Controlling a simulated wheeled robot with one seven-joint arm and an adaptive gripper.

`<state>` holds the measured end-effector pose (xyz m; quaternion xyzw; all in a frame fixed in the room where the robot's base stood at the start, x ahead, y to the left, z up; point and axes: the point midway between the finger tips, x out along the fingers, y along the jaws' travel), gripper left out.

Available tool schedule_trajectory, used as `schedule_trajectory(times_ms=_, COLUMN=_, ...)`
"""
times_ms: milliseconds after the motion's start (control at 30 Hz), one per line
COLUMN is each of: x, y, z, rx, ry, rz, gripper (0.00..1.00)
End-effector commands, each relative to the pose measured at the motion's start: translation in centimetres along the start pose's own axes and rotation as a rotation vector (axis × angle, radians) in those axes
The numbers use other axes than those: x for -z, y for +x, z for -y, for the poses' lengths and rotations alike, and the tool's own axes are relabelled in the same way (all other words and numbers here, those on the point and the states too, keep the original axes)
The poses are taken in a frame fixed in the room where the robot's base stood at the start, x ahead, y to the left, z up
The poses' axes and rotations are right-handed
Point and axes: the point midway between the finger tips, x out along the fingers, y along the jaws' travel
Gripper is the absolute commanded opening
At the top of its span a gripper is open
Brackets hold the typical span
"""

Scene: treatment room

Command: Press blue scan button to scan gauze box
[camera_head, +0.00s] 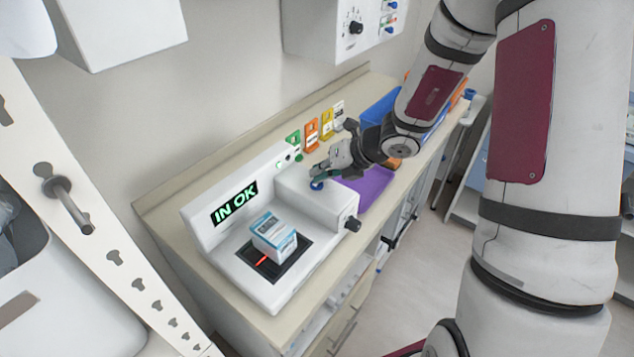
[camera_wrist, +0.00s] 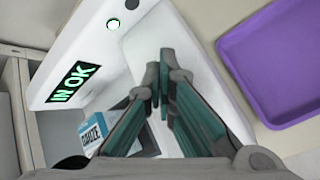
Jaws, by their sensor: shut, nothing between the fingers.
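The gauze box (camera_head: 274,237), white and blue, sits on the black scan pad (camera_head: 293,262) of the white scanner (camera_head: 236,268); a red line shows on the pad beside it. The box also shows in the wrist view (camera_wrist: 93,130), partly hidden by a finger. The scanner's display (camera_head: 234,203) reads "IN OK" in green. The blue button (camera_head: 317,185) is on the scanner's raised right block, just below my fingertips. My gripper (camera_head: 318,172) is shut and empty over that block. In the wrist view its fingertips (camera_wrist: 160,80) hide the button; contact cannot be told.
A purple tray (camera_head: 372,190) lies right of the scanner. A black knob (camera_head: 352,224) sticks out of the block's front. Coloured cards (camera_head: 312,135) stand along the wall, and a blue bin (camera_head: 380,108) is behind my arm.

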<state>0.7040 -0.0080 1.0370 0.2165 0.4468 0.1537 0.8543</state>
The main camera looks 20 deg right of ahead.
Motion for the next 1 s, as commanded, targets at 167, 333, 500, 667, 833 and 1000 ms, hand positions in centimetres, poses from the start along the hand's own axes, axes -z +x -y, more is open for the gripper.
schedule_trajectory(times_ms=167, x=-0.3, y=-0.8, z=-0.5, rx=0.0, ry=-0.001, rz=-0.001, gripper=0.0)
schedule_trajectory(times_ms=333, x=-0.6, y=-1.0, z=-0.7, rx=0.001, ry=0.001, rz=0.0, gripper=0.0)
schedule_trajectory(times_ms=500, x=-0.7, y=-0.9, z=-0.7, rx=0.001, ry=0.001, rz=0.0, gripper=0.0)
schedule_trajectory(times_ms=667, x=-0.8, y=-1.1, z=-0.8, rx=0.0, ry=0.0, rz=0.001, gripper=0.0)
schedule_trajectory(times_ms=833, x=-1.4, y=-2.3, z=-1.5, rx=0.0, ry=-0.001, rz=0.001, gripper=0.0)
schedule_trajectory(times_ms=1000, x=-2.1, y=-3.3, z=-2.3, rx=0.0, ry=-0.001, rz=0.002, gripper=0.0)
